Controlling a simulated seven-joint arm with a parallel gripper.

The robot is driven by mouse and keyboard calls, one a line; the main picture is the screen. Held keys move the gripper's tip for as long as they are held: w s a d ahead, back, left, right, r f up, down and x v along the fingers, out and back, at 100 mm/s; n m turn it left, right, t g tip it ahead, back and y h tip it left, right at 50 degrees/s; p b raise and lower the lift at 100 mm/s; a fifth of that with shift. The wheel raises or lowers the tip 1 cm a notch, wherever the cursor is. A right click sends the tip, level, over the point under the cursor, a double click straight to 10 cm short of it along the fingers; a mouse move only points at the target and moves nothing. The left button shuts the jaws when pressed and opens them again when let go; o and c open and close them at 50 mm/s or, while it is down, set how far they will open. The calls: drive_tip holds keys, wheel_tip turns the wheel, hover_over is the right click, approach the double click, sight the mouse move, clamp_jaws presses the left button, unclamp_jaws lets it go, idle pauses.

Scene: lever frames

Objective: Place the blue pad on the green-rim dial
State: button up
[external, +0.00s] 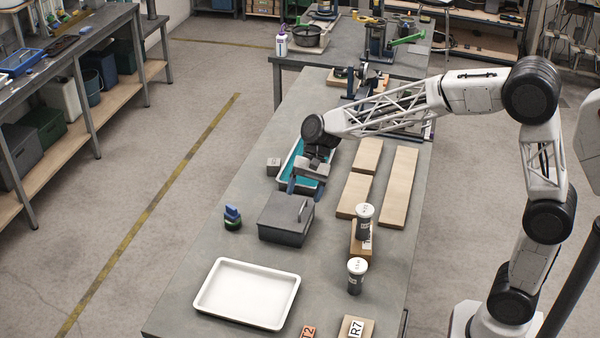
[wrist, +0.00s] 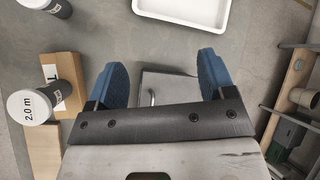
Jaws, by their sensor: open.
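A small blue piece (external: 232,212) sits on top of a dark round thing with a green edge (external: 232,225), left of the grey box; it is too small to tell whether the blue piece is the pad or part of the dial. Neither shows clearly in the wrist view. My gripper (external: 306,188) is open and empty above the grey lidded box (external: 284,222), to the right of and above the blue piece in the picture. In the wrist view my gripper (wrist: 163,78) has its blue fingers wide apart, with the box lid (wrist: 175,87) and its handle below.
A white tray (external: 225,308) lies at the near end. A turquoise-bottomed tray (external: 289,168) and a small grey block (external: 273,167) lie behind the box. White-lidded canisters (external: 356,276) and wooden boards (external: 398,190) stand to the right. Bench between box and white tray is clear.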

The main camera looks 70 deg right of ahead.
drive_tip(key=s+a+n+h, duration=0.1)
drive_tip(key=s+n, duration=0.3)
drive_tip(key=s, duration=0.8)
drive_tip(key=s+a+n+h, duration=0.1)
drive_tip(key=s+n+h, duration=0.3)
drive_tip(key=s, duration=0.9)
drive_tip(key=s+a+n+t+h, duration=0.1)
drive_tip(key=s+n, duration=0.4)
drive_tip(key=s, duration=0.8)
drive_tip(key=shift+s+a+r+h, duration=0.25)
drive_tip(key=shift+a+r+h, duration=0.25)
drive_tip(key=shift+h, duration=0.4)
